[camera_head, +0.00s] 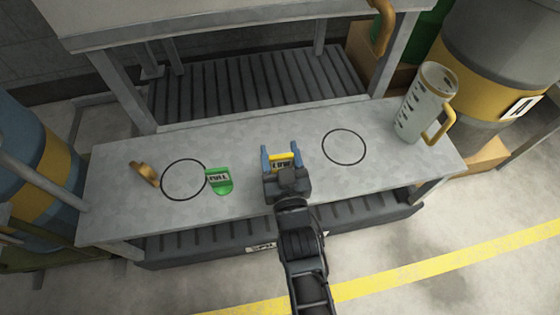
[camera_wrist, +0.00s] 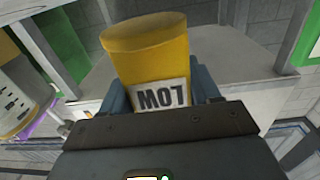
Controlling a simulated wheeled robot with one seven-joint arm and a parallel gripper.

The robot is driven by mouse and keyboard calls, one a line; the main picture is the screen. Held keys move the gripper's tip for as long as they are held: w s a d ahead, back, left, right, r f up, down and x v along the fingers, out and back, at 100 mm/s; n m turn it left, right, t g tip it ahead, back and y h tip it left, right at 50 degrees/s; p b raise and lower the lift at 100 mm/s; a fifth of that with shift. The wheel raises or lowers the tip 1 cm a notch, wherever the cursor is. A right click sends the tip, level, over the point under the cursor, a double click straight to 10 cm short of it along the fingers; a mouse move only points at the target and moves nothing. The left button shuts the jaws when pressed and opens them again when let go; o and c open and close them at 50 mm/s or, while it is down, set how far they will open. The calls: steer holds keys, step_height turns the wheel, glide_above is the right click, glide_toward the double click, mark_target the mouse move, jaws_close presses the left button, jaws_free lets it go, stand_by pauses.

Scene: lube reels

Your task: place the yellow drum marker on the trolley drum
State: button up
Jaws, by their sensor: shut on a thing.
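The yellow drum marker (camera_head: 284,157) is held between the blue fingers of my gripper (camera_head: 281,149), over the front part of the grey bench. In the wrist view the marker (camera_wrist: 150,50) stands up between the fingers, and its white label reads LOW. My gripper is shut on it. A blue drum (camera_head: 22,142) with a yellow band stands at the left edge, with metal frame bars beside it; it may be the trolley drum, and it is partly out of view.
A green FULL marker (camera_head: 219,181) and a brass fitting (camera_head: 145,173) lie on the bench (camera_head: 250,135) near the left drawn circle. A clear jug (camera_head: 424,103) stands at the bench's right end. A grey drum (camera_head: 493,55) with a yellow band stands behind right.

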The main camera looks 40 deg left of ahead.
mark_target(280, 162)
steer(key=shift+f+b, duration=0.35)
steer(key=shift+f, duration=0.95)
steer(key=shift+f+b, duration=0.25)
steer(key=shift+b, duration=0.05)
steer(key=o, duration=1)
steer(key=shift+o, duration=0.2)
steer(key=shift+r, duration=0.1)
